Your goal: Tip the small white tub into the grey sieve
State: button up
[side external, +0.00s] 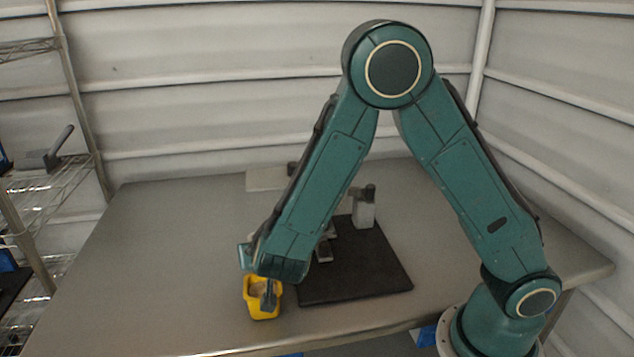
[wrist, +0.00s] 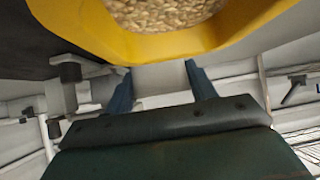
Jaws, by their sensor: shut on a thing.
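The tub at my gripper is yellow (side external: 249,301), not white, and sits low over the front left of the table, left of the dark mat. In the wrist view its yellow rim (wrist: 130,45) fills the top, with pale tan granules (wrist: 165,10) inside. My gripper (side external: 268,293) is shut on the yellow tub. In the wrist view its two blue fingers (wrist: 161,82) run up to the tub, which hides their tips. I cannot tell whether the tub touches the table. I cannot make out a grey sieve or a white tub.
A dark mat (side external: 365,285) lies right of the tub. A pale post with a dark top (side external: 363,212) stands on it, with a small grey part (side external: 323,250) partly behind my arm. A pale flat board (side external: 265,181) lies behind. The table's left side (side external: 150,260) is clear. Wire shelving (side external: 50,190) stands left.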

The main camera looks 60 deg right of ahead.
jog(key=shift+r, duration=1.85)
notch_tip(320, 180, up, 23)
jog(key=s+d+n+t+y, duration=0.1)
jog(key=s+d+n+y, duration=0.15)
jog(key=d, duration=0.65)
jog(key=s+d+n+t+y, duration=0.1)
jog(key=s+d+n, duration=0.15)
jog(key=d, duration=0.75)
notch_tip(320, 180, down, 11)
jog(key=m, duration=0.1)
jog(key=shift+s+a+f, duration=0.2)
jog(key=shift+a, duration=0.1)
jog(key=shift+d+r+n+h, duration=0.1)
jog(key=shift+n+h, duration=0.15)
jog(key=shift+n, duration=0.15)
